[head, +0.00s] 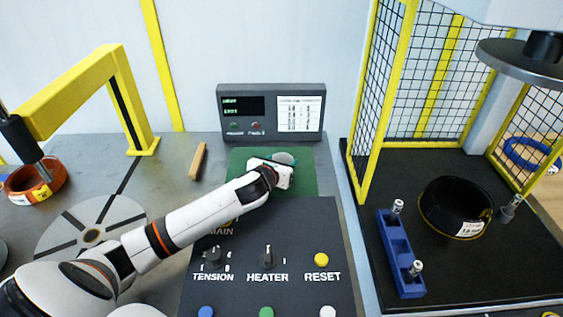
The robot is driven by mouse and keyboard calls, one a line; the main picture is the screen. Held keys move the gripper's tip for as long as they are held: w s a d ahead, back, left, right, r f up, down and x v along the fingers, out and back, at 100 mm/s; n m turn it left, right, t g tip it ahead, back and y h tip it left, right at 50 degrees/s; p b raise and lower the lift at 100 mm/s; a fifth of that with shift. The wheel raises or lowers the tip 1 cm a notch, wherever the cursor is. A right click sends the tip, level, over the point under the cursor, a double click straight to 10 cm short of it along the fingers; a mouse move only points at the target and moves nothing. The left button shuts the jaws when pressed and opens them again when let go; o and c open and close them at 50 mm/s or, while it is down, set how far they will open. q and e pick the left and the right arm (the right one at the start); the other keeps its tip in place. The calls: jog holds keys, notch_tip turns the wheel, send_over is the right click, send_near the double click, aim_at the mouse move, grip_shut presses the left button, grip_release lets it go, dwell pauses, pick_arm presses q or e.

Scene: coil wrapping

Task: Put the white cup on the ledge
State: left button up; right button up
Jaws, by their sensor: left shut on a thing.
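My left arm reaches in from the lower left, and its gripper (284,168) is over the green mat (243,160) in front of the display box. The gripper is shut on a small pale, round thing, which looks like the white cup (285,157). The gripper hides most of it, and a bit of teal shows beside it. I cannot tell whether the cup touches the mat or which surface is the ledge. My right gripper is not in view.
A grey display box (270,113) stands behind the mat. In front is a black control panel (300,225) with knobs and buttons. A yellow frame (125,95) and orange coil (38,180) are left. A caged bay with a black coil (452,205) and blue block (400,250) is right.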

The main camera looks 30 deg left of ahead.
pick_arm(q)
jog(key=o, duration=1)
jog(key=shift+f, duration=0.1)
jog(key=shift+c, duration=0.2)
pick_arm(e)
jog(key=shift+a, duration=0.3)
